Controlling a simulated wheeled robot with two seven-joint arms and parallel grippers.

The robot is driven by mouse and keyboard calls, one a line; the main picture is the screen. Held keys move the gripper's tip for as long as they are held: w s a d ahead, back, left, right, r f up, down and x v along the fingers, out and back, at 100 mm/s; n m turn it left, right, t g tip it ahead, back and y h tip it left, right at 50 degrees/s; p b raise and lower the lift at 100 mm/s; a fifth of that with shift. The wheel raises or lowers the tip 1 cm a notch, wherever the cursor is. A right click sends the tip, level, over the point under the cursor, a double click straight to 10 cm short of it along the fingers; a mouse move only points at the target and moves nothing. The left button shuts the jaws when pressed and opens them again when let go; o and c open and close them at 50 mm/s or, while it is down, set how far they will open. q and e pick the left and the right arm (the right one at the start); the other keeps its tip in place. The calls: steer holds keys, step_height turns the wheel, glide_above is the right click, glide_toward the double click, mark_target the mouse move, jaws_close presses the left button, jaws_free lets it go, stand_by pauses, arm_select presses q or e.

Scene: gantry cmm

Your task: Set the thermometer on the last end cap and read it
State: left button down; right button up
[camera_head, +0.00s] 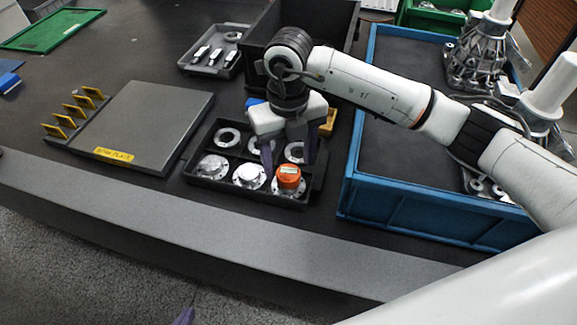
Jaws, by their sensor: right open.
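The orange thermometer (289,174), with a pale green display on top, sits upright on the front-right end cap (291,190) in a black compartment tray (222,190). Two other silver end caps, the left one (212,167) and the middle one (249,175), lie in the front row. My right gripper (288,157) points down over the right side of the tray, just behind the thermometer. Its dark fingers are apart, with nothing seen held. The display's reading is too small to make out.
Ring-shaped parts (228,137) lie in the tray's back row. A blue-walled bin (420,226) stands close on the right, and a black bin (262,47) behind. A grey plate (150,115) with yellow tabs (76,111) lies left. A grey tray (190,68) is farther back.

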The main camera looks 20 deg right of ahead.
mark_target(288, 172)
step_height(288, 172, up, 9)
steer(key=shift+f, duration=0.15)
stand_by(0.5)
